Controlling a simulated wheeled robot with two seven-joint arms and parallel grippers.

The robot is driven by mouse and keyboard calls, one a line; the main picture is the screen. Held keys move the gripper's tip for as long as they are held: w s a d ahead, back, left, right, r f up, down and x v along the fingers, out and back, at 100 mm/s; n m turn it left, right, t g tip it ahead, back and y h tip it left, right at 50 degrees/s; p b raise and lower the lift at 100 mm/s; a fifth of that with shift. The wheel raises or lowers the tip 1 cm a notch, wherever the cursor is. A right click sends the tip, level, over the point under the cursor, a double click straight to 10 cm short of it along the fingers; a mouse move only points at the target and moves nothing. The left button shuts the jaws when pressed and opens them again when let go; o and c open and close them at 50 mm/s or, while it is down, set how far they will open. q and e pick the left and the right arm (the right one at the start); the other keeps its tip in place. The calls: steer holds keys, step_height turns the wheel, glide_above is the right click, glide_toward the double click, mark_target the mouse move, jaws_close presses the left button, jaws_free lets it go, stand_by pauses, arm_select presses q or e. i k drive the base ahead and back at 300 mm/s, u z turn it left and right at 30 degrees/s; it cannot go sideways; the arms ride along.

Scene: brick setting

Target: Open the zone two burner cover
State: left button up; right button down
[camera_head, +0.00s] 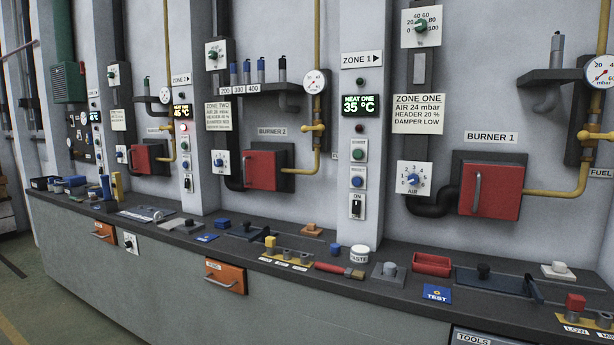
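The zone two burner cover, a red door (264,170) with a small handle on its left side, is on the wall at the picture's middle left. It looks shut against its dark housing (287,155). A "BURNER 2" label (273,132) is above it, and a "ZONE TWO" sign (218,117) is up and to its left. Neither of my grippers shows in the head view.
A similar red cover (490,191) under "BURNER 1" is at right, and another (144,159) is at far left. A long dark counter (330,250) runs below, holding a red tray (432,264), a brush (341,271) and a white paste pot (360,254). Yellow pipes (318,60) run beside the burners.

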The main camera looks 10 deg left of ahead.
mark_target(259, 168)
steer(key=z, duration=0.3)
steer(key=k, duration=0.25)
steer(key=u, duration=1.1)
steer(key=i, duration=1.45)
steer(key=z, duration=0.55)
